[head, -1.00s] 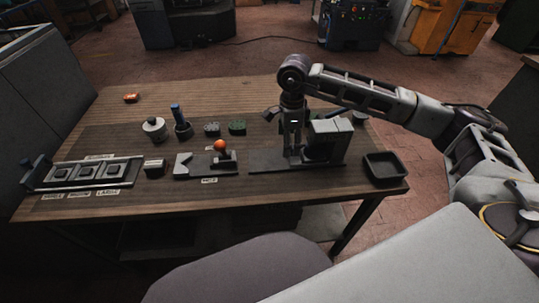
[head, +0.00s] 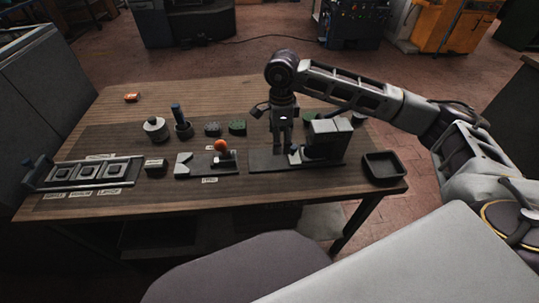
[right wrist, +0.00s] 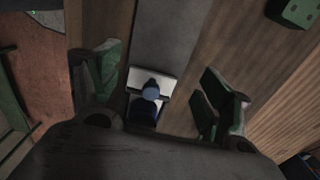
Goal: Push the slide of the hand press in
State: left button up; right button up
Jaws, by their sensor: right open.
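The hand press (head: 330,132) stands at the right of the table, a grey block on a long dark base plate. A small pale blue-grey part (head: 295,155) shows low at its left side. In the right wrist view, a round blue-grey knob (right wrist: 151,92) sits in front of a pale plate (right wrist: 160,78); I cannot tell for sure that this is the slide. My right gripper (head: 284,118) is open above the left part of the press. Its green-padded fingers in the wrist view (right wrist: 160,85) are spread either side of the knob, apart from it. My left gripper is out of view.
A black tray (head: 384,167) stands at the table's right corner. Left of the press are an orange-knobbed fixture (head: 205,163), a dark block (head: 155,165), a green block (head: 238,127) and a metal pot (head: 156,130). A rack (head: 38,176) lies at far left.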

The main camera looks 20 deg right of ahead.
jog(key=shift+r, duration=0.1)
jog(key=shift+r+p, duration=0.6)
jog(key=shift+r, duration=0.8)
